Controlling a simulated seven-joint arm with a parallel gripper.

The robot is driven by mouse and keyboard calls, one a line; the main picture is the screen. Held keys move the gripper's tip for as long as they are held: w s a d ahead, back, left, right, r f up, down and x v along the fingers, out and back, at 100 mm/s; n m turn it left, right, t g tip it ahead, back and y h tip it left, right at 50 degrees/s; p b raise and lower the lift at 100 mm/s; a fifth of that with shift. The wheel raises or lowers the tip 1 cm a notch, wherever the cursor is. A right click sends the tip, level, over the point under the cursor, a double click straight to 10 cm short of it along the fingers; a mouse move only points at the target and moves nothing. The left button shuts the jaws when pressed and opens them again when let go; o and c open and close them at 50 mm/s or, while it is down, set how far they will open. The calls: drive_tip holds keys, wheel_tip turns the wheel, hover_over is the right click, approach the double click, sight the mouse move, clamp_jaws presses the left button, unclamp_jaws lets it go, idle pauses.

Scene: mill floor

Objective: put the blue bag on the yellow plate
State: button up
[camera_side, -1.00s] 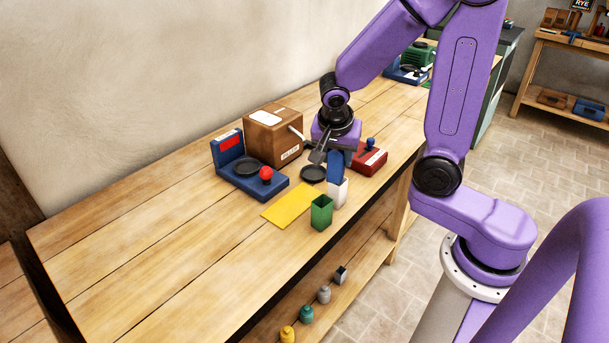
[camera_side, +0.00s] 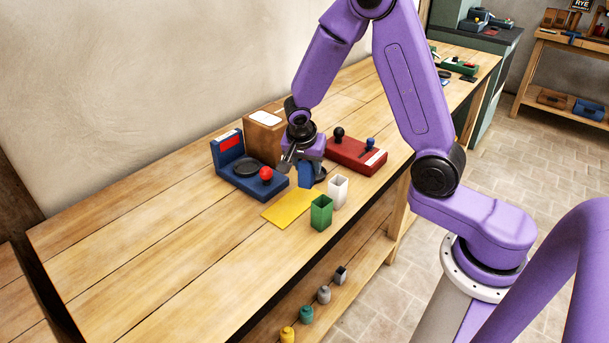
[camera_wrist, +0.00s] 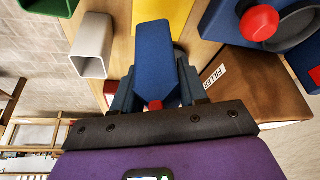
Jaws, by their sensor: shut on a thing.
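The blue bag (camera_side: 305,176) is a small upright block held between the fingers of my gripper (camera_side: 296,160). In the wrist view the bag (camera_wrist: 153,50) stands between the two jaws (camera_wrist: 153,92), which are shut on it. The yellow plate (camera_side: 288,209) is a flat sheet on the bench, just in front of the bag in the side view. The bag appears close to the plate's far right end; I cannot tell its exact height. A bit of the plate (camera_wrist: 183,5) shows at the top of the wrist view.
A green open box (camera_side: 321,213) and a white open box (camera_side: 338,191) stand right of the plate. A blue scale with a red knob (camera_side: 266,174) is to its left. A brown carton (camera_side: 262,134) and a red device (camera_side: 355,155) stand behind. The bench's front left is clear.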

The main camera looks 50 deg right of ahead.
sight(304, 175)
drive_tip(key=shift+w+f, duration=0.5)
drive_tip(key=shift+f, duration=1.65)
drive_tip(key=shift+f, duration=0.1)
drive_tip(key=o, duration=1.2)
